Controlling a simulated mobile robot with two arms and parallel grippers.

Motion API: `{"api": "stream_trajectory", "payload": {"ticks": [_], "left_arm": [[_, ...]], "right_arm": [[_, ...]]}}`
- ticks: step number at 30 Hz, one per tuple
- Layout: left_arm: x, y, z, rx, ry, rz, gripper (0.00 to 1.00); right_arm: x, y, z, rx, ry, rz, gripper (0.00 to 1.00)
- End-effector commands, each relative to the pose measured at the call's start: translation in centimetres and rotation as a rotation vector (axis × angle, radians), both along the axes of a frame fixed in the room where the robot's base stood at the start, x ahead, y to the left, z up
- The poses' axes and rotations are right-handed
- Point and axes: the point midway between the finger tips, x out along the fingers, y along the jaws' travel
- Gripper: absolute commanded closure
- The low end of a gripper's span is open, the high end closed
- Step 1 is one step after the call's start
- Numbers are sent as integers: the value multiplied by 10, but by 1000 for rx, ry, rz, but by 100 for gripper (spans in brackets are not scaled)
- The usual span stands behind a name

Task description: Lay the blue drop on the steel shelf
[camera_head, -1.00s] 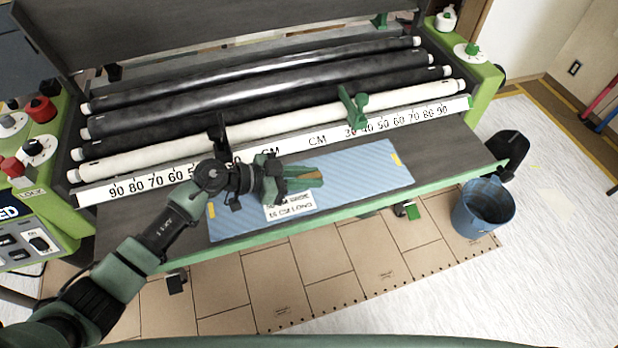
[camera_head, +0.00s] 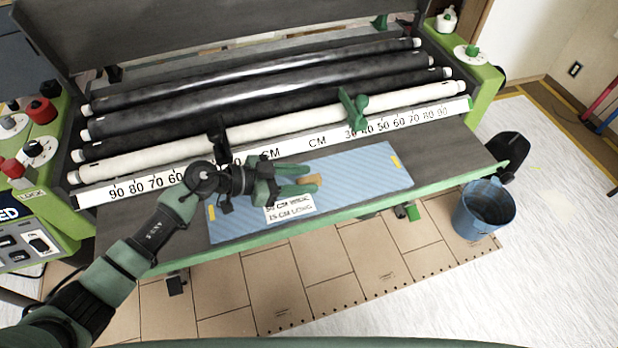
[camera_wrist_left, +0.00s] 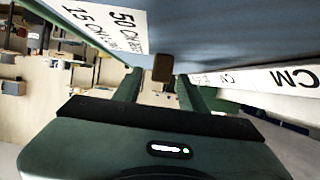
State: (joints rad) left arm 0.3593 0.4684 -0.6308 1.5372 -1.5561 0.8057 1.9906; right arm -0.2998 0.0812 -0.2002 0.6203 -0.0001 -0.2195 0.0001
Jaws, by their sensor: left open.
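The blue drop (camera_head: 352,172) is a light-blue sheet with yellow marks near its ends and a white size label (camera_head: 290,208). It lies flat along the dark steel shelf (camera_head: 440,150) at the machine's front. A small tan tab (camera_head: 312,180) stands out from the drop. My left gripper (camera_head: 306,180) is open over the drop, with its fingers pointing right, near the tab. In the left wrist view the tab (camera_wrist_left: 162,68) shows between the spread fingers, against the blue sheet (camera_wrist_left: 210,35). I cannot tell if a finger touches it. My right gripper is not in view.
Behind the shelf run a white centimetre scale (camera_head: 130,187) and black and white rollers. A green clamp (camera_head: 353,108) stands at the scale. A blue bucket (camera_head: 484,210) stands on the floor at the right. The shelf's right end is bare.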

Motion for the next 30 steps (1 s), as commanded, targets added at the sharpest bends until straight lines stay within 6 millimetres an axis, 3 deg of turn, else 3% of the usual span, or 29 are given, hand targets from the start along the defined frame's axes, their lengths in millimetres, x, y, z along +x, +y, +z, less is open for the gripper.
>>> {"api": "stream_trajectory", "payload": {"ticks": [6, 13, 18, 30], "left_arm": [[-14, 44, 18, 4, -1, 0, 58], [-26, 78, 32, 3, 0, 0, 58], [-29, 88, 38, 1, 0, -1, 58], [-30, 89, 39, 0, 0, -1, 58]], "right_arm": [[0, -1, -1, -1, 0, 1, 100], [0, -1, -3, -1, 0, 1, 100], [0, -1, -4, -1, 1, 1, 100], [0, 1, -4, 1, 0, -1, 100]]}}
